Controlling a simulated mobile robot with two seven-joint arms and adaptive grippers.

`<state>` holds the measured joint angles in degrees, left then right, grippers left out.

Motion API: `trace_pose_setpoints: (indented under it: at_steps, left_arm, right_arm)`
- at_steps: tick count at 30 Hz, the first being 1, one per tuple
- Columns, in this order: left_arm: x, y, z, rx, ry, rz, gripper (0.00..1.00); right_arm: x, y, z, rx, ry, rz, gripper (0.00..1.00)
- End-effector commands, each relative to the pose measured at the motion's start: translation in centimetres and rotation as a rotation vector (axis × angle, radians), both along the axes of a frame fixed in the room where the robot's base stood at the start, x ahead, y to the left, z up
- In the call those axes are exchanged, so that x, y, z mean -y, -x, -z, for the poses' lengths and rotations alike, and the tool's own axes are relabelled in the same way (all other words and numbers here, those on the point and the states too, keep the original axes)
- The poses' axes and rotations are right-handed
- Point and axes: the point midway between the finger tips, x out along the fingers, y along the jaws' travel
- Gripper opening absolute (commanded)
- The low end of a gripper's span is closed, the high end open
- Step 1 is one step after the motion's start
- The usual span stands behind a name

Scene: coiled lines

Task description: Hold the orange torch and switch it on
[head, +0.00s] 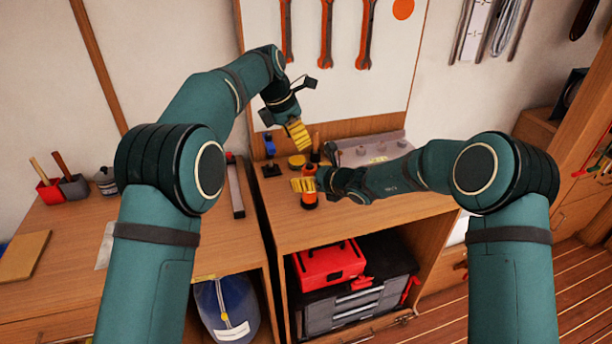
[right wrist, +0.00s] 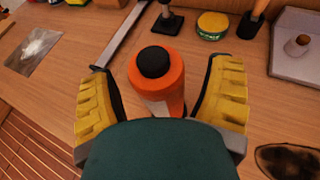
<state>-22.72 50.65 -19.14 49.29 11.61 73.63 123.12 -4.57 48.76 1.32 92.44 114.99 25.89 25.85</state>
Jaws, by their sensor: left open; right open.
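The orange torch (right wrist: 160,78) stands upright on the wooden workbench, with a black round cap on top. In the right wrist view it is between the two yellow fingers of my right gripper (right wrist: 165,105), which is open, with a gap visible on both sides. In the head view the torch (head: 309,199) is partly hidden by the right gripper (head: 306,185). My left gripper (head: 299,134) is open and empty, raised above the bench behind the torch, yellow fingers pointing down. The torch's lower part is partly hidden by my right gripper's body in the wrist view.
A yellow-topped tin (right wrist: 212,25) and a black-based stand (right wrist: 167,22) are behind the torch. A grey tray (right wrist: 297,48) lies at the right and a dark oval patch (right wrist: 287,161) nearer. A long metal bar (right wrist: 125,32) lies left. A red toolbox (head: 328,263) sits on the shelf below.

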Motion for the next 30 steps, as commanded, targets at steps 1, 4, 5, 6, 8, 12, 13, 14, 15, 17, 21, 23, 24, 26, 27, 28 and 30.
trace_pose_setpoints:
  at_steps: [1,4,5,6,8,12,13,14,15,17,21,23,24,26,27,28,30]
  left_arm:
    - [0.0,0.0,0.0,0.0,0.0,0.0,0.46]
    - [0.01,0.0,0.0,0.0,0.0,0.0,0.46]
    - [0.01,0.0,0.0,0.0,0.0,0.0,0.46]
    - [0.01,0.0,0.0,0.0,0.0,0.0,0.46]
    - [0.01,0.0,-0.01,0.0,0.0,0.0,0.46]
    - [0.0,0.0,-0.01,0.0,0.0,0.0,0.46]
    - [0.0,0.0,-0.01,0.0,0.0,0.0,0.46]
    - [0.0,0.0,-0.01,0.0,0.0,0.0,0.46]
    - [0.0,0.0,-0.01,0.0,0.0,0.0,0.46]
    - [0.0,0.0,-0.01,0.0,0.0,0.0,0.46]
    - [0.0,0.0,0.0,0.0,0.0,0.0,0.46]
    - [0.0,0.0,0.0,0.0,0.0,0.0,0.46]
    - [0.0,0.0,0.0,0.0,0.0,0.0,0.46]
    - [0.0,0.0,0.0,0.0,0.0,0.0,0.46]
    - [0.0,0.0,0.0,0.0,0.0,0.0,0.46]
    - [0.0,0.0,0.0,0.0,0.0,0.0,0.46]
    - [0.0,0.0,0.0,0.0,0.0,0.0,0.49]
  right_arm:
    - [-0.34,-0.34,0.21,0.001,0.001,0.0,0.8]
    - [-0.72,-0.77,0.49,0.0,0.001,0.0,0.8]
    - [-0.79,-0.85,0.52,0.0,0.002,0.001,0.8]
    - [-0.86,-0.92,0.56,0.0,0.001,0.001,0.8]
    - [-0.92,-0.98,0.6,0.0,0.001,0.001,0.8]
    - [-0.93,-1.0,0.6,0.0,0.001,0.001,0.8]
    - [-0.93,-0.99,0.59,0.0,0.001,0.001,0.8]
    - [-0.93,-0.99,0.59,0.0,0.001,0.001,0.8]
    - [-0.93,-0.99,0.59,0.0,0.001,0.001,0.8]
    - [-0.92,-0.98,0.59,0.0,0.001,0.001,0.59]
    - [-0.91,-0.98,0.59,0.0,0.001,0.001,0.1]
    - [-0.91,-0.98,0.59,0.0,0.001,0.001,0.0]
    - [-0.91,-0.98,0.59,0.0,0.001,0.001,0.0]
    - [-0.91,-0.98,0.59,0.0,0.001,0.001,0.0]
    - [-0.91,-0.98,0.59,0.0,0.001,0.001,0.0]
    - [-0.91,-0.98,0.59,0.0,0.001,0.001,0.0]
    - [-0.9,-0.98,0.59,0.0,0.001,0.001,0.0]
